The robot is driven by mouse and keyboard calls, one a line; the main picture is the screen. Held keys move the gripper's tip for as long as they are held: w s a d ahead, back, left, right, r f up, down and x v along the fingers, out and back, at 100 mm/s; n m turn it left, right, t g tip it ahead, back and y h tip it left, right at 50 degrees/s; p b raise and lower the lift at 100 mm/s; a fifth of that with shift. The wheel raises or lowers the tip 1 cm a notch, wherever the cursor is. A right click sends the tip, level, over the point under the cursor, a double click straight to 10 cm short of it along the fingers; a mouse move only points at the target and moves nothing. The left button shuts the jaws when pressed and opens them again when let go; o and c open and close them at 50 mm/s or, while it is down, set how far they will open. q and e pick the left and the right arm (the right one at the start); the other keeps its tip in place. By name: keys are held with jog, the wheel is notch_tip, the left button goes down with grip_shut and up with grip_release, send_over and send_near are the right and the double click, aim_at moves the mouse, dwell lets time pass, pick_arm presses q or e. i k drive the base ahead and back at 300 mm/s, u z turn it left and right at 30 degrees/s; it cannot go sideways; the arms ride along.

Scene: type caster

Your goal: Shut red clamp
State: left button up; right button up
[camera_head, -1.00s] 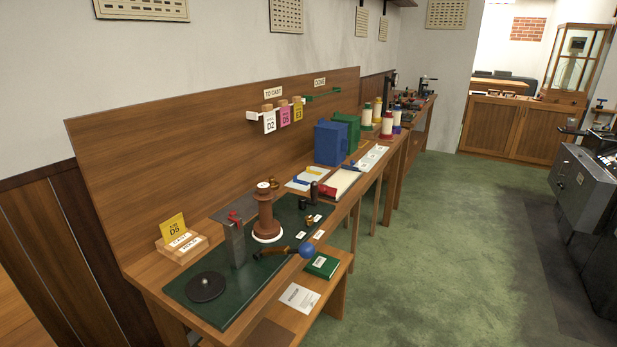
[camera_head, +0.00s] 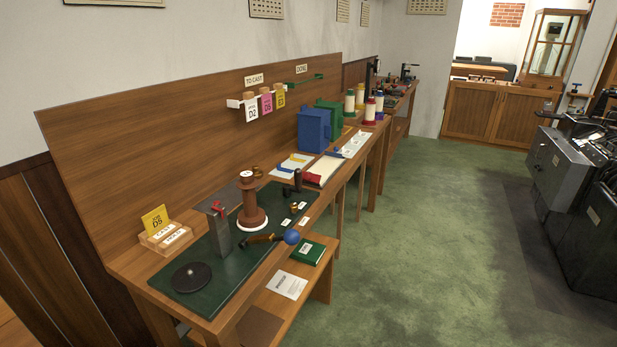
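A small red clamp (camera_head: 217,207) sits at the top of an upright grey metal block (camera_head: 220,236) on the bench's green mat. It is small in the picture, and I cannot tell whether it is open or shut. A brown spool-shaped stand (camera_head: 250,203) with a white base ring is just to the right of the block. Neither of my grippers is in view.
The wooden bench (camera_head: 135,268) runs along the wall. A black disc (camera_head: 191,277) lies on the green mat (camera_head: 238,283). A yellow card (camera_head: 155,220) stands at the left. A green book (camera_head: 307,251) lies on the lower shelf. Green floor (camera_head: 430,230) is clear, with dark machinery (camera_head: 565,165) at right.

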aim_at(307, 176)
jog(key=z, duration=1.45)
jog(key=i, duration=1.8)
jog(key=u, duration=2.7)
